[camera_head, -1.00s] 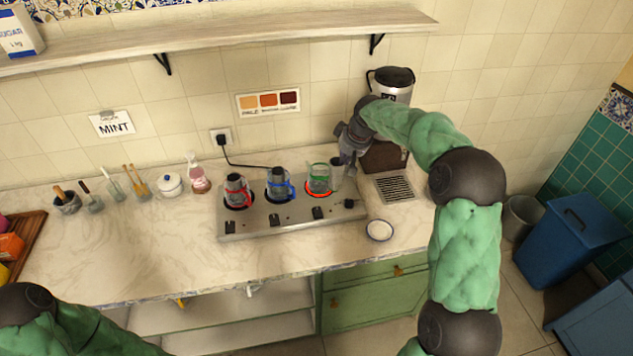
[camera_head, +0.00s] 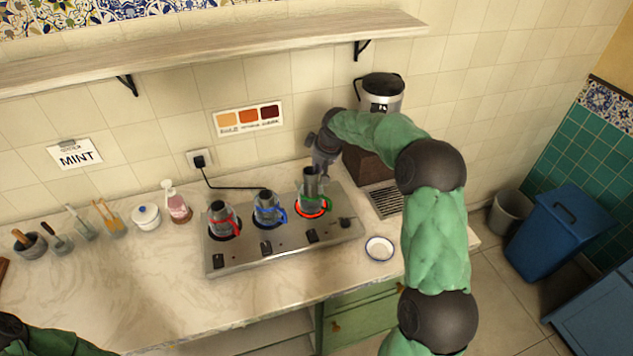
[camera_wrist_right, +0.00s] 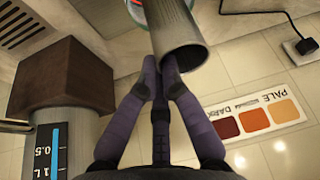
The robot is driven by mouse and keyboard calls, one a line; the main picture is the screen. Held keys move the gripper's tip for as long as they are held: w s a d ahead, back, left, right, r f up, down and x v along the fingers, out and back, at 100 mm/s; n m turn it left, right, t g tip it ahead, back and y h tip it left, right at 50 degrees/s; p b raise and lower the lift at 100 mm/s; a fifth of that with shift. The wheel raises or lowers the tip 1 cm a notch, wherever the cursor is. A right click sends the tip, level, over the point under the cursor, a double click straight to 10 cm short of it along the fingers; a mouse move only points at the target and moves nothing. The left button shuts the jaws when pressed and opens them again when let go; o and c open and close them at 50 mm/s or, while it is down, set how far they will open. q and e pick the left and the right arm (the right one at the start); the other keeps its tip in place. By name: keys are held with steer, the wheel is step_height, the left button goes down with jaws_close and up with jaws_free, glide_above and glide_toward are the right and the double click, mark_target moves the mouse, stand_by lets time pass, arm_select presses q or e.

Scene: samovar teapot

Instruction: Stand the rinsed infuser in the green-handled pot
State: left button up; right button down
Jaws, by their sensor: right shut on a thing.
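The infuser is a grey metal cylinder (camera_head: 311,179). It stands roughly upright over the green-handled pot (camera_head: 316,203), its lower end overlapping the pot's mouth. I cannot tell how far it is inside. In the right wrist view the infuser (camera_wrist_right: 178,28) is at the top centre, its open end toward the camera. My right gripper (camera_head: 320,166) is shut on the infuser's upper part, and its fingertips (camera_wrist_right: 160,68) touch the wall. The pot is glass and sits on a red-glowing ring. My left gripper is out of view; only part of that arm shows at lower left.
A red-handled pot (camera_head: 222,219) and a blue-handled pot (camera_head: 266,209) stand left on the same steel hob (camera_head: 290,243). A metal urn on a brown block (camera_head: 372,165) stands behind my right arm. A white bowl (camera_head: 379,249) is right of the hob. The left counter front is clear.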

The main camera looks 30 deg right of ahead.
step_height(320, 180, down, 5)
steer(key=shift+f+b, duration=0.1)
steer(key=shift+b, duration=0.3)
steer(key=shift+f, duration=0.1)
steer(key=c, duration=1.4)
jaws_free()
